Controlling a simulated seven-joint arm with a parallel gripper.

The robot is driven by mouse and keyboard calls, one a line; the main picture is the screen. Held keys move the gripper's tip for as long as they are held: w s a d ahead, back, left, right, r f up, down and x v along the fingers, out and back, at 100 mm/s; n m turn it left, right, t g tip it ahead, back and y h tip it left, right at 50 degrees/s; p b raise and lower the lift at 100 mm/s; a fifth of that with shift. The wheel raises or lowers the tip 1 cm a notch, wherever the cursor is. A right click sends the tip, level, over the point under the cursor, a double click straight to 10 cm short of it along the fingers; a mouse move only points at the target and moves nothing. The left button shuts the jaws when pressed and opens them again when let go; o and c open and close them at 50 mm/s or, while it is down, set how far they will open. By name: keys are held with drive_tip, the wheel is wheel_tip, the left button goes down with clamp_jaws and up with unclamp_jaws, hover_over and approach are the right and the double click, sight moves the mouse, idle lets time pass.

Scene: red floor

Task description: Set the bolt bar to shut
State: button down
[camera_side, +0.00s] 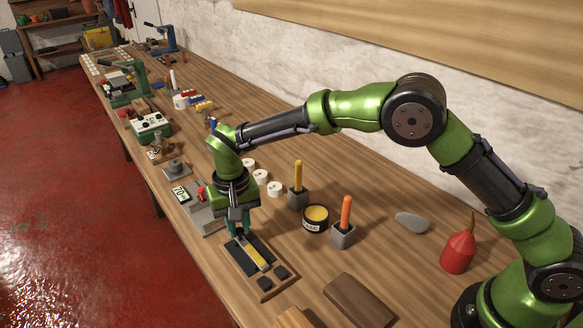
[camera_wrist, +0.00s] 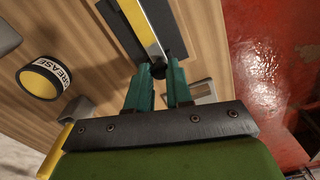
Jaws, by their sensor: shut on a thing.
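My gripper (camera_side: 238,232) points down at the bar's far end in the side view. Its teal fingers (camera_wrist: 160,76) are shut on the knob, one on each side. The fingers hide part of the knob and the bar's end.
A grease tin (camera_side: 316,218) and two grey blocks holding a yellow handle (camera_side: 298,175) and an orange handle (camera_side: 346,212) stand right of the board. A brown block (camera_side: 358,300) lies nearer. A grey device (camera_side: 200,208) sits beyond my gripper. The red floor drops off left.

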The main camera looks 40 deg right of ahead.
sight(250, 249)
drive_tip(key=shift+s, duration=1.95)
drive_tip(key=c, duration=1)
unclamp_jaws()
wheel_tip(250, 249, up, 17)
